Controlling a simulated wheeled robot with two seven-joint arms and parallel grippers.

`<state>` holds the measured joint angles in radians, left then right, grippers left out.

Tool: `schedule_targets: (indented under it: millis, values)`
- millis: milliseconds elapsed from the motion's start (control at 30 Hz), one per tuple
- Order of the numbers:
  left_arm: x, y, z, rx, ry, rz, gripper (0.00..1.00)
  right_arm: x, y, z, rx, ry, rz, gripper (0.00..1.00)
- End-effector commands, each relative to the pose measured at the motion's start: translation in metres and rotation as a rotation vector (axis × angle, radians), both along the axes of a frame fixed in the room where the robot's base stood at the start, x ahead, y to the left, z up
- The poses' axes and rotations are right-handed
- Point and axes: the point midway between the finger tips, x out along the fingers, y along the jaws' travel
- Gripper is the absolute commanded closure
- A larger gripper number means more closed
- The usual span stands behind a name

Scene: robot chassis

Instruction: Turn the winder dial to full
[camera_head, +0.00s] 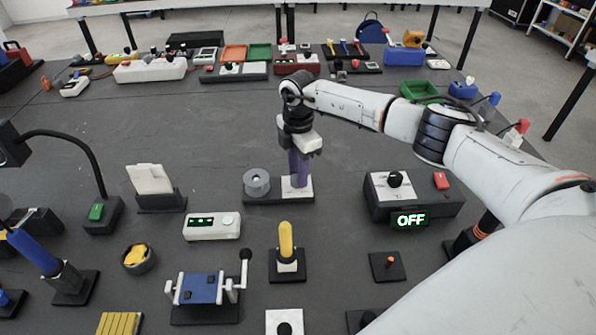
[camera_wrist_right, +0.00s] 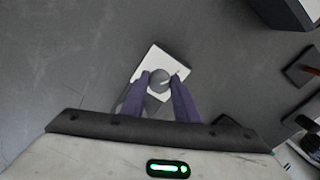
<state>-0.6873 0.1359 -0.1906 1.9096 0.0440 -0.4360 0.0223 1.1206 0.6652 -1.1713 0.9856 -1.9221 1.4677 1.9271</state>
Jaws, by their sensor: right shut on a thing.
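The winder (camera_head: 277,198) stands on the table in the middle of the head view: a dark base with a grey spool (camera_head: 257,182) at left and a white plate (camera_head: 304,191) at right. In the right wrist view its round grey dial (camera_wrist_right: 159,83), with a light pointer line, sits on the white plate (camera_wrist_right: 153,60). My right gripper (camera_head: 298,183) points down over the plate, its purple fingers shut on the dial, one on each side. In the head view the fingers hide the dial. My left gripper is not in view.
To the right stands a dark box (camera_head: 415,203) with a black knob and a lit OFF sign. In front are a white display unit (camera_head: 212,226), a yellow handle (camera_head: 286,240) and a blue cranked device (camera_head: 202,288).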

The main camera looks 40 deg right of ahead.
Motion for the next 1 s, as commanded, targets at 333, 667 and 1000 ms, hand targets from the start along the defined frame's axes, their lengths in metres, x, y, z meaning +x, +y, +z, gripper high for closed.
schedule_targets:
  millis: [333,667,1000]
  values:
    - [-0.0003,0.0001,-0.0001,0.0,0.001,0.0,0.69,0.0001,0.0,0.0012,0.0,-0.003,-0.194,0.95]
    - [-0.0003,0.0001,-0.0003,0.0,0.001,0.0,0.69,0.0001,0.0002,0.0013,0.001,-0.003,-0.253,0.95]
    - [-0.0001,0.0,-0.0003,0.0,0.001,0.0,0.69,0.0002,0.0004,0.0014,0.002,-0.003,-0.256,0.95]
